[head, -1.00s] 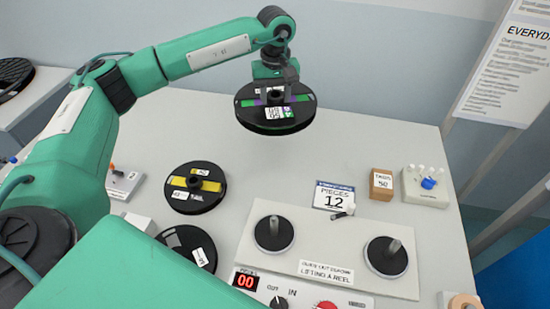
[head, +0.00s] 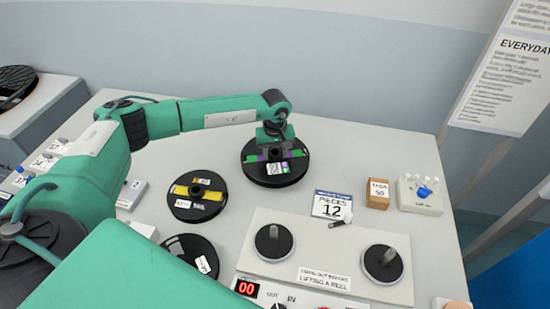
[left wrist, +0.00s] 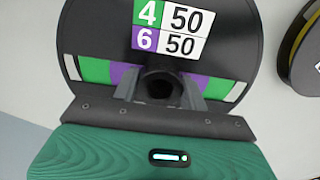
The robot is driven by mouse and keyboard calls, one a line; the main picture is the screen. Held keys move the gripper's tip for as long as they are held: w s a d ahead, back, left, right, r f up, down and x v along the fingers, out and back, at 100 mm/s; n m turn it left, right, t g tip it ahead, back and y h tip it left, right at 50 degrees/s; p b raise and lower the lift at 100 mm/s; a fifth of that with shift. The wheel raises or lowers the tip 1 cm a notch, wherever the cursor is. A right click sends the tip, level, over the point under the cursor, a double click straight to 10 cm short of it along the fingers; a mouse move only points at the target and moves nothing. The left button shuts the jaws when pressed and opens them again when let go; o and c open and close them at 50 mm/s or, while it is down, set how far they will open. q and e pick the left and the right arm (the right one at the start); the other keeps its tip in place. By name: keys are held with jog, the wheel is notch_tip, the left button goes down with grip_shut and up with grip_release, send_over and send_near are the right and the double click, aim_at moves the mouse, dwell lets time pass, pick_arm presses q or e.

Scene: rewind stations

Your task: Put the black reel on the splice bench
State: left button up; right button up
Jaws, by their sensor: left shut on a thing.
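My left gripper (head: 274,146) is shut on the raised hub of a black reel (head: 262,174) with a green and purple band. The left wrist view shows the gripper (left wrist: 160,90) with a finger on each side of the hub, and the reel's label (left wrist: 172,28) reading 4 50 and 6 50. The reel is level, at or just above the pale bench top (head: 345,150); I cannot tell if it touches. A yellow-banded black reel (head: 197,208) and another black reel (head: 203,255), partly hidden by my arm, lie nearer. My right gripper is not in view.
A plate with two spindles (head: 325,273) stands in front, beside a panel with a red 00 display (head: 247,288). A PIECES 12 card (head: 332,205), a small brown box (head: 378,193) and a pegged white block (head: 420,196) stand right. Bench around the held reel is clear.

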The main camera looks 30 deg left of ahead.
pick_arm(q)
notch_tip(320, 180, down, 2)
jog(key=shift+f, duration=0.15)
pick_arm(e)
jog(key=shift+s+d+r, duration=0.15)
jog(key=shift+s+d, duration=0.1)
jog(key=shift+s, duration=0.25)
pick_arm(q)
jog(key=shift+f, duration=0.15)
jog(key=o, duration=1.2)
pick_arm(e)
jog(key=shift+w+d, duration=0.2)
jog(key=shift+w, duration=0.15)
